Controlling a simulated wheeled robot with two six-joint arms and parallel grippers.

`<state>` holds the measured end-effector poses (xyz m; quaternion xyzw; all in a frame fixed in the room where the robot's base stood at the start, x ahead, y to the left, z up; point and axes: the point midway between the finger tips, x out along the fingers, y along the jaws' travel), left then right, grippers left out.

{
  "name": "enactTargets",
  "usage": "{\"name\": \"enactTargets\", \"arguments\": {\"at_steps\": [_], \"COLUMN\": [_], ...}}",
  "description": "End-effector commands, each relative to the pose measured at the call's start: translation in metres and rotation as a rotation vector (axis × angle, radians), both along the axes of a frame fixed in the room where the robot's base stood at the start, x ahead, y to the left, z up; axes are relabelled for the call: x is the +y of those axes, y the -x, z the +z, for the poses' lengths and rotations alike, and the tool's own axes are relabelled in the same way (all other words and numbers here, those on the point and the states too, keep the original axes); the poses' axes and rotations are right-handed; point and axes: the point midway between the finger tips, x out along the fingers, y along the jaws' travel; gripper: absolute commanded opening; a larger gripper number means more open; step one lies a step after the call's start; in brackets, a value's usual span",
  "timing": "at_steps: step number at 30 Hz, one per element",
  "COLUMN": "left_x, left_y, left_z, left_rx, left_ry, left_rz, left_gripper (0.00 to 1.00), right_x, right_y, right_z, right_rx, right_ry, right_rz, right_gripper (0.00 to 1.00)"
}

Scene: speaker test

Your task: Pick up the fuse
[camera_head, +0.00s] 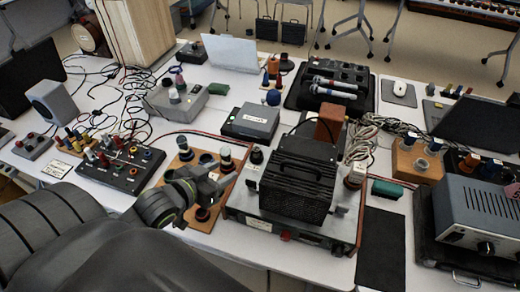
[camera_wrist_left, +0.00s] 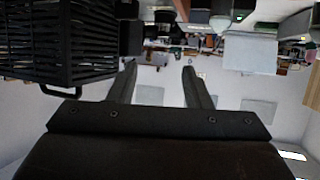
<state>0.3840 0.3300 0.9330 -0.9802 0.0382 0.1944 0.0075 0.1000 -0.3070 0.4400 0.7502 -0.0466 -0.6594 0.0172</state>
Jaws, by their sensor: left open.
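I cannot pick out the fuse with certainty among the many small parts on the table. My left gripper (camera_wrist_left: 159,68) is open, with its two dark fingers apart and nothing between them in the left wrist view. In the head view my left arm comes in from the lower left, and its grey wrist end (camera_head: 160,205) is over the front of the table, beside a wooden board (camera_head: 178,166) with dark round posts. The fingers are hard to make out there. My right gripper is not in view.
A ribbed black box (camera_head: 297,186) stands on a metal-and-wood unit right of my left wrist; it also fills the upper left of the left wrist view (camera_wrist_left: 60,40). A black terminal board (camera_head: 122,170), cables and a blue-grey instrument (camera_head: 478,212) crowd the white table.

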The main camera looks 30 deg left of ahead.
Motion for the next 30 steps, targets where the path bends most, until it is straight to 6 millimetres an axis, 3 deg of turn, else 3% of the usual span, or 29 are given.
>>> {"name": "enactTargets", "arguments": {"at_steps": [3, 6, 12, 18, 23, 30], "left_x": [-0.002, -0.003, -0.006, -0.007, -0.006, -0.003], "left_y": [-0.022, -0.04, -0.074, -0.091, -0.099, -0.129], "left_z": [-0.008, -0.015, -0.029, -0.037, -0.039, -0.049], "left_rx": [-0.003, -0.003, -0.001, 0.0, 0.001, 0.0], "left_ry": [0.004, 0.004, 0.004, 0.0, 0.001, 0.002], "left_rz": [0.002, 0.002, 0.001, 0.0, 0.0, 0.001], "left_gripper": [0.45, 0.45, 0.45, 0.45, 0.45, 0.45], "right_x": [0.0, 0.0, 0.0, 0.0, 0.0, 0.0], "right_y": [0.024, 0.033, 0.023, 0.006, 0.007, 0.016], "right_z": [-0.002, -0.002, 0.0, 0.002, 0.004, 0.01], "right_rx": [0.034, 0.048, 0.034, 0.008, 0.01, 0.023], "right_ry": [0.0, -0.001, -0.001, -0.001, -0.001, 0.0], "right_rz": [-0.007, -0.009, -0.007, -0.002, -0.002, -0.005], "right_gripper": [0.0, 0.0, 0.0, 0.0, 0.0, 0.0]}}
